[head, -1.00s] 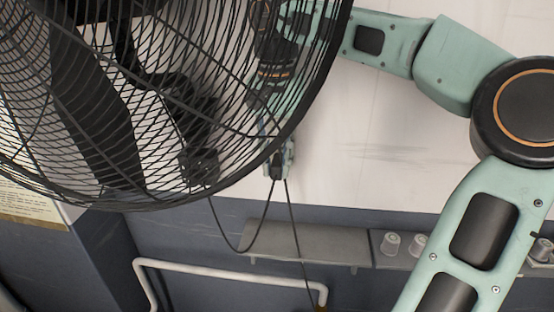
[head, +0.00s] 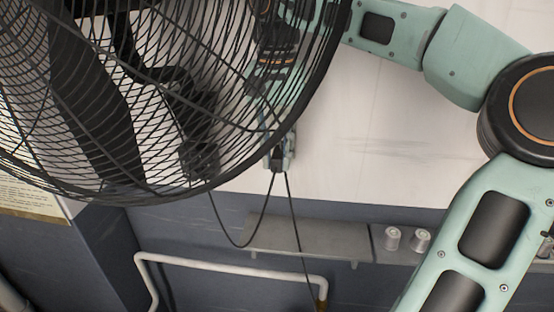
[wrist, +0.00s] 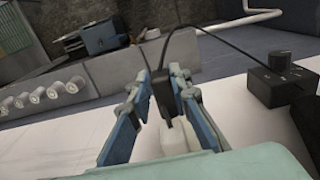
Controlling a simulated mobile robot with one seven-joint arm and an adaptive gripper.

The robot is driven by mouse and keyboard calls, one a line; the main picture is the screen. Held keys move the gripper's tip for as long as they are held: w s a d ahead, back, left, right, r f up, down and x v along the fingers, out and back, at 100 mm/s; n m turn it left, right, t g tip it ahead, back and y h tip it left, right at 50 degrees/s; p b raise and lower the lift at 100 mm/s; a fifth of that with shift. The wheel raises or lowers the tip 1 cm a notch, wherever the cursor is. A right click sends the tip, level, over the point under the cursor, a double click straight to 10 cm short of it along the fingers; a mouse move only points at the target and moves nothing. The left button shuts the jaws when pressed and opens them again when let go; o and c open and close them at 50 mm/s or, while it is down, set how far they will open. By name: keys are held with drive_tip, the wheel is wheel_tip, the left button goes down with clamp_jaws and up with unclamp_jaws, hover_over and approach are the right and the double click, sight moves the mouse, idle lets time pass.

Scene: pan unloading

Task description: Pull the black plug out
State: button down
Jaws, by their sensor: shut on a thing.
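My gripper (wrist: 161,82) has its blue fingers shut on the black plug (wrist: 161,92), with one finger on each side. A black cable runs from the plug. A pale block (wrist: 180,135) lies just behind the plug between the fingers; I cannot tell whether the plug is still seated in it. In the head view my gripper (head: 280,158) is against the white wall at the lower right rim of the fan, with two cable strands hanging below it. The plug is too small to make out clearly there.
A large black fan cage (head: 170,197) fills the left and partly covers my arm. A grey shelf (head: 305,243) and white pipe (head: 230,269) are below. Small cups (head: 421,240) stand at right. A black switch box (wrist: 282,82) with a cable is right of the gripper.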

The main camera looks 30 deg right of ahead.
drive_tip(key=shift+w+r, duration=0.15)
drive_tip(key=shift+r, duration=2.8)
